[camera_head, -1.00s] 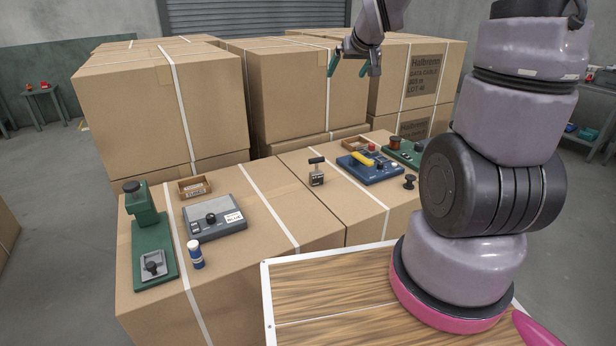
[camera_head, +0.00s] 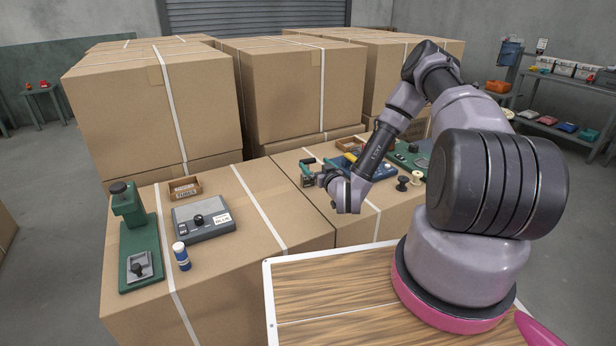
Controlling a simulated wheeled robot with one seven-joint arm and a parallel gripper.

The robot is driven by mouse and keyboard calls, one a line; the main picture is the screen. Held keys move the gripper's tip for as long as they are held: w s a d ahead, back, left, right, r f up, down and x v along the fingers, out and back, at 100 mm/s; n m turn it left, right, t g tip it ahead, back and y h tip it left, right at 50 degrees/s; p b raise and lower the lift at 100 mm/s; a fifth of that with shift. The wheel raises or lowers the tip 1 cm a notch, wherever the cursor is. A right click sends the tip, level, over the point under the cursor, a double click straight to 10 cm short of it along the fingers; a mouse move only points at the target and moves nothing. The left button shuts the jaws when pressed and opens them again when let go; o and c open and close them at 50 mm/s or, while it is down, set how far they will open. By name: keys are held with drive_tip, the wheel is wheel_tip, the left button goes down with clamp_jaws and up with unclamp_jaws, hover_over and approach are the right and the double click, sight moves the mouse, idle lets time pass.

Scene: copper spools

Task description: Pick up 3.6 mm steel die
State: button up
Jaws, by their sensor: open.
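I cannot make out a marking that singles out the 3.6 mm steel die. A black spool (camera_head: 402,183) and a cream spool (camera_head: 417,177) stand right of my forearm. The blue device (camera_head: 382,169) behind is partly covered by my arm.
Tall cartons (camera_head: 155,105) rise behind. A green device (camera_head: 408,156) sits at back right.

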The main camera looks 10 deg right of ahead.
sight(308, 163)
drive_tip(key=w, duration=0.1)
drive_tip(key=w+a+f, duration=0.1)
drive_tip(key=w+t, duration=0.1)
drive_tip(key=shift+a+f, duration=0.3)
drive_tip(key=shift+a, duration=0.05)
drive_tip(key=shift+w+a+r, duration=0.1)
drive_tip(key=shift+w+a, duration=0.05)
drive_tip(key=shift+w, duration=1.35)
drive_tip(key=shift+w+a+r, duration=0.1)
drive_tip(key=shift+w, duration=1.35)
clamp_jaws()
